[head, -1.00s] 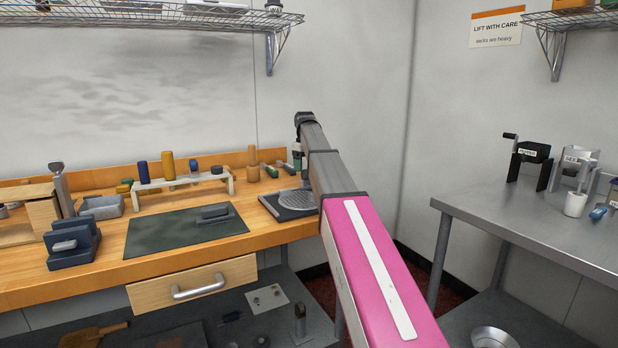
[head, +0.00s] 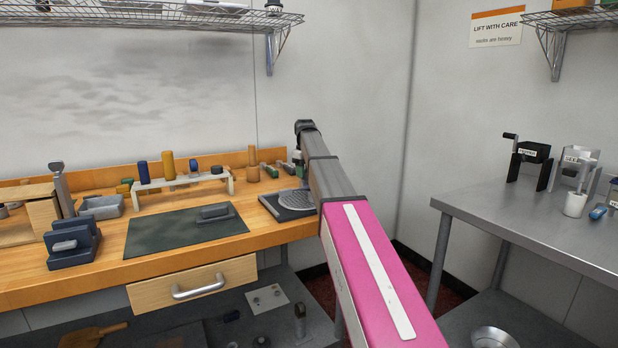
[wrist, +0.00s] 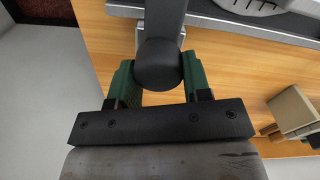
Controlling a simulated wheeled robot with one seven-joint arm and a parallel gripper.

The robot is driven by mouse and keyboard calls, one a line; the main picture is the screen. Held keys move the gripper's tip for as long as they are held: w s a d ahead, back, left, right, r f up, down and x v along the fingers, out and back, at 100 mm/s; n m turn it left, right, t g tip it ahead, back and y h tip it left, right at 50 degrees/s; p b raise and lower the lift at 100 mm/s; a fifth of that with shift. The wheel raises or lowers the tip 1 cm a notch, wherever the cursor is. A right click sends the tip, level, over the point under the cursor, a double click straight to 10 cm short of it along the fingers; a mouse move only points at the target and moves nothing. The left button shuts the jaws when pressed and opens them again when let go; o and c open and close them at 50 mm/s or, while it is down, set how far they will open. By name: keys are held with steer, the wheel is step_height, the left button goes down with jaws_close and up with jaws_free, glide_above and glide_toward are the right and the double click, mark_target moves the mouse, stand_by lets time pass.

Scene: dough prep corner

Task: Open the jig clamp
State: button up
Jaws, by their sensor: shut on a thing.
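The jig (head: 270,205) is a dark plate with a light grey ribbed disc, at the right end of the wooden bench. In the wrist view its grey edge (wrist: 225,22) runs across the top. The clamp handle (wrist: 158,65) is a dark bar with a rounded end, reaching down from the jig. My gripper (wrist: 158,82) has green finger pads, one on each side of this rounded end, and is shut on it. In the head view my arm hides part of the jig and the clamp handle cannot be made out.
A dark green mat (head: 160,236) with a grey block lies left of the jig. A white rack (head: 185,183) with several coloured cylinders stands behind it. A wooden peg (head: 253,172) stands near the jig's back. A steel table (head: 500,205) is at the right.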

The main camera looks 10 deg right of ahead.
steer(key=shift+n, duration=1.3)
steer(key=shift+s+a+n, duration=0.1)
steer(key=shift+n, duration=1.1)
steer(key=shift+n, duration=1.3)
